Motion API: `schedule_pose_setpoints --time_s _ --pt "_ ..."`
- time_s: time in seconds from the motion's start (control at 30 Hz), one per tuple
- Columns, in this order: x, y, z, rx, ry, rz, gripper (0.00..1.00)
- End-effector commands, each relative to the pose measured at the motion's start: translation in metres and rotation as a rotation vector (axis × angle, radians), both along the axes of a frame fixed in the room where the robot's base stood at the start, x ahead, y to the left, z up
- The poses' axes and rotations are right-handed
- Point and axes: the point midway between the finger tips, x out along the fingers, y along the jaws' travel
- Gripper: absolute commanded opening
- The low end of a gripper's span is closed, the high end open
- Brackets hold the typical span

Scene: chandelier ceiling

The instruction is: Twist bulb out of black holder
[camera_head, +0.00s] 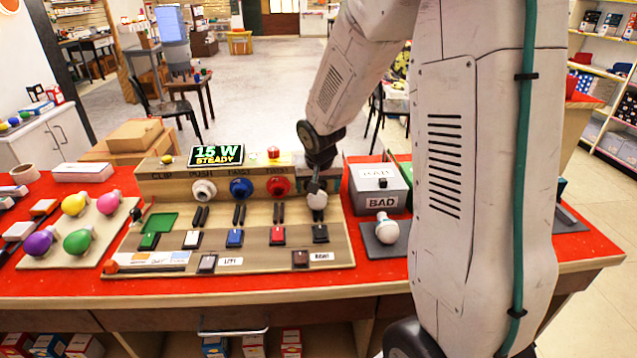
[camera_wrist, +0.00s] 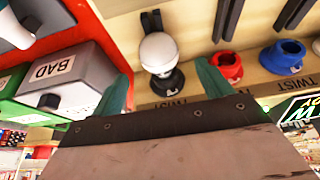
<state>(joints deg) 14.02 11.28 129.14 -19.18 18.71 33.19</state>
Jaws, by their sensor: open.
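A white bulb (camera_wrist: 158,50) sits in the black holder (camera_wrist: 168,82), the one at the right end of the row on the wooden board (camera_head: 240,262). In the head view the bulb (camera_head: 317,200) shows just below my gripper (camera_head: 317,184), and the holder is mostly hidden behind my wrist. In the wrist view my gripper (camera_wrist: 165,82) is open, with one teal finger on each side of the bulb and holder. Gaps show on both sides, so I see no contact.
White (camera_head: 204,190), blue (camera_head: 240,188) and red (camera_head: 277,186) holders line the board left of the black one. A grey BAD box (camera_head: 368,200) stands close to the right. Another white bulb (camera_head: 386,230) rests on a grey pad. Coloured bulbs lie on a left tray (camera_head: 101,233).

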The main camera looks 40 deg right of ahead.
Motion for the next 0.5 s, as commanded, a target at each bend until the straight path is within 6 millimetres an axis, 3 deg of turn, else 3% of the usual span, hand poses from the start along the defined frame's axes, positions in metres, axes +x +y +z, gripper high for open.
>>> schedule_pose_setpoints --time_s 0.23,0.5 --pt "0.012 -0.008 -0.037 0.001 0.005 0.002 0.78" --pt "0.02 -0.012 -0.058 0.0 0.003 0.001 0.78"
